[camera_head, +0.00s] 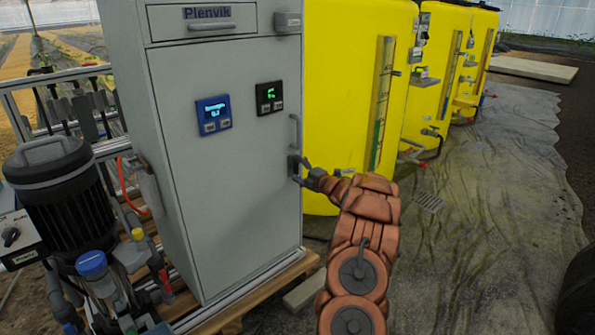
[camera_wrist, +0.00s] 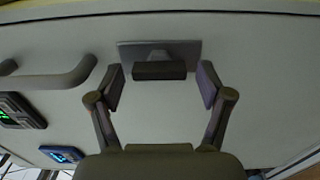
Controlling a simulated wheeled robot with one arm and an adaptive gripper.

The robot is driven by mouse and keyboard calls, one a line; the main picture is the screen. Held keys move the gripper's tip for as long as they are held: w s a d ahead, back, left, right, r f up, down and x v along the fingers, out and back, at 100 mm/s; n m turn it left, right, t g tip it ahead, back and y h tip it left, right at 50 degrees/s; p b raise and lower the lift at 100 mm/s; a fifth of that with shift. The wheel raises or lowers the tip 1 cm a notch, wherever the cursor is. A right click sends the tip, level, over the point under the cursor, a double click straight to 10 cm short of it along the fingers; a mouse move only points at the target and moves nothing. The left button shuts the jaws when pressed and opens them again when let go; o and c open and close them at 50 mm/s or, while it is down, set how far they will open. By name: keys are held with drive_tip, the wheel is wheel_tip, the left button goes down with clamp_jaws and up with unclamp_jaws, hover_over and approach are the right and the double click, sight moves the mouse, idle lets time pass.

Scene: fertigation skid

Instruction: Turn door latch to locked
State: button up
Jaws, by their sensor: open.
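The door latch (camera_head: 293,165) sits on the right edge of the grey cabinet door (camera_head: 225,190), below the vertical pull handle (camera_head: 295,132). In the wrist view the latch shows as a dark bar (camera_wrist: 160,71) on a grey plate (camera_wrist: 150,49). The bar lies parallel to the pull handle (camera_wrist: 50,80). My gripper (camera_wrist: 161,86) is open, with one finger on each side of the bar and visible gaps between. In the head view my gripper (camera_head: 306,174) is at the latch and partly covers it. I cannot tell the lock state from any marking.
Yellow tanks (camera_head: 345,90) stand close to the right of the cabinet. A blue display (camera_head: 213,115) and a green-lit controller (camera_head: 269,97) are on the door. A black motor pump (camera_head: 65,195) stands at the left. The floor sheet (camera_head: 490,210) at the right is mostly clear.

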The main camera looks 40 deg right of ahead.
drive_tip(key=s, duration=1.2)
drive_tip(key=shift+a, duration=0.15)
idle(0.5)
drive_tip(key=w+a+r+m+g+h+p, duration=0.2)
drive_tip(key=w+a+r+m+p, duration=0.1)
drive_tip(key=r+p, duration=0.3)
drive_tip(key=w+a+r+m+g+h+p, duration=0.1)
drive_tip(key=w+a+r+m+g+p, duration=0.2)
drive_tip(key=r, duration=0.6)
drive_tip(key=s+a+r+m+g+h+p, duration=0.1)
drive_tip(key=s+a+r+m+g+p, duration=0.2)
drive_tip(key=a+r+p, duration=0.7)
drive_tip(key=s+a+r+m+g+y+p, duration=0.1)
drive_tip(key=s+a+r+m+g+p, duration=0.2)
drive_tip(key=s+a, duration=0.9)
drive_tip(key=s+a+r+m+g+y+p, duration=0.2)
drive_tip(key=s+a+r+g+p, duration=0.3)
drive_tip(key=s+a+p, duration=0.3)
drive_tip(key=s+a+r+m+g+y+p, duration=0.1)
drive_tip(key=s+a+r+m+g+p, duration=0.2)
drive_tip(key=s+a, duration=1.2)
drive_tip(key=s+r+m+p, duration=0.1)
drive_tip(key=s+r+p, duration=0.2)
drive_tip(key=s, duration=0.2)
drive_tip(key=shift+a+r+g, duration=0.25)
drive_tip(key=shift+a+g, duration=0.05)
drive_tip(key=shift+g, duration=0.1)
